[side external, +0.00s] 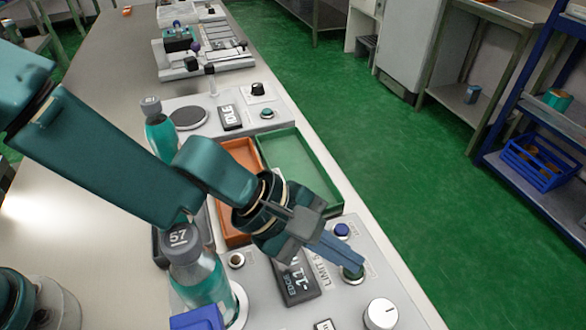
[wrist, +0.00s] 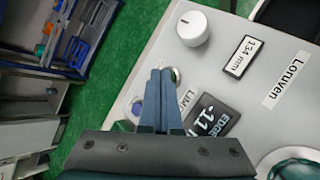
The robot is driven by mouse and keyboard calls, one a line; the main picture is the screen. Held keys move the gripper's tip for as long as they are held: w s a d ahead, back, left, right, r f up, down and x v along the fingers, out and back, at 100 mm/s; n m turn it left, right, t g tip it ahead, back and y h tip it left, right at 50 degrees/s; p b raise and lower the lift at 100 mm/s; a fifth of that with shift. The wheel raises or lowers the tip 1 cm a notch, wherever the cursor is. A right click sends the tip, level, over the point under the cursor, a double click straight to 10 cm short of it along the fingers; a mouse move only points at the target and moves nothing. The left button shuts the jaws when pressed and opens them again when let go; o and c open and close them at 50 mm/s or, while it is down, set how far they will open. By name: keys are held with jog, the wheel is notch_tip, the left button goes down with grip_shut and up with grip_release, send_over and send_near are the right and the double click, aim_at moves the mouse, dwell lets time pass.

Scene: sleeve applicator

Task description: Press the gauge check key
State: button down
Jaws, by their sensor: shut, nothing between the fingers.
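My gripper (side external: 356,266) is shut and empty, its fingers pointing down at a round key with a green cap (side external: 350,276) on the grey panel (side external: 335,305). The fingertips overlap this key in the side view; whether they touch it I cannot tell. In the wrist view the closed fingertips (wrist: 160,71) lie just beside the key (wrist: 175,76). A blue key (side external: 342,230) sits close by. A dark display reading "EDGE" and "-11" (side external: 297,284) is beside the fingers, with a "LIMIT" label partly hidden. No readable label marks either key as the gauge check key.
A white knob (side external: 381,313) stands near the green-capped key. A bottle with a grey cap marked 57 (side external: 200,275) stands left of the display. Green (side external: 300,165) and orange (side external: 238,155) trays lie behind the panel. A "134 mm" plate (wrist: 244,57) is past the knob.

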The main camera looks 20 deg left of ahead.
jog(key=shift+r, duration=2.65)
